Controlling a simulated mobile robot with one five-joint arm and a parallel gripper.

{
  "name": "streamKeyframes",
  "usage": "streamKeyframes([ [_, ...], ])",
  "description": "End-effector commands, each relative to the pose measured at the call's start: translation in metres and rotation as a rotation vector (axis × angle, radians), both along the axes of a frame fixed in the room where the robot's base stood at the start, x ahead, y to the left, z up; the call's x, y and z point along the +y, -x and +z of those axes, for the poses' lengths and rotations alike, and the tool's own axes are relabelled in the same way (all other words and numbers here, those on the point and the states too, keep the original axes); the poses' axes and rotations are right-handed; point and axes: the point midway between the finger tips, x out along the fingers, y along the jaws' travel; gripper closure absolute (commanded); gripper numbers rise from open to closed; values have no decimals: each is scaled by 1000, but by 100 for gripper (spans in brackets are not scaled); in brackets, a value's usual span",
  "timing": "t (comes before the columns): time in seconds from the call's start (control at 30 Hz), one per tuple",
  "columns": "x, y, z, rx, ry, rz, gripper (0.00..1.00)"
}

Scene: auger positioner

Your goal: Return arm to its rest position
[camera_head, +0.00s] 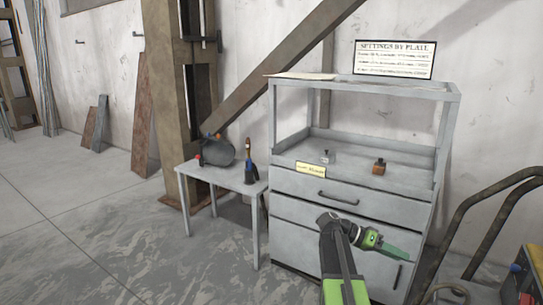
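My arm reaches up from the bottom edge, right of the middle, in green and dark grey. My gripper (404,253) is at its end and points right, in front of the lower drawers of a grey cabinet (285,213). Its fingers show as one green tapered shape, and a gap between them cannot be made out. Nothing shows held in it.
A cart frame (462,200) stands right.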

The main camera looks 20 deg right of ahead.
Motion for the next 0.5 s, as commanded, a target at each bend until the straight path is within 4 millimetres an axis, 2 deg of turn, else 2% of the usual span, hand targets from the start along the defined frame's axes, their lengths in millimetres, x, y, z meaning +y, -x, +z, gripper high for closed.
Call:
streamKeyframes([
  [0.03,41,-16,-13,-17,-60,73,62],
  [0.17,140,-50,-56,-31,-288,267,62],
  [0.2,172,-57,-69,-28,-369,333,62],
  [0.3,247,-65,-99,-9,-569,491,62],
  [0.4,309,-65,-121,12,-749,632,62],
  [0.5,362,-59,-137,29,-915,762,62],
])
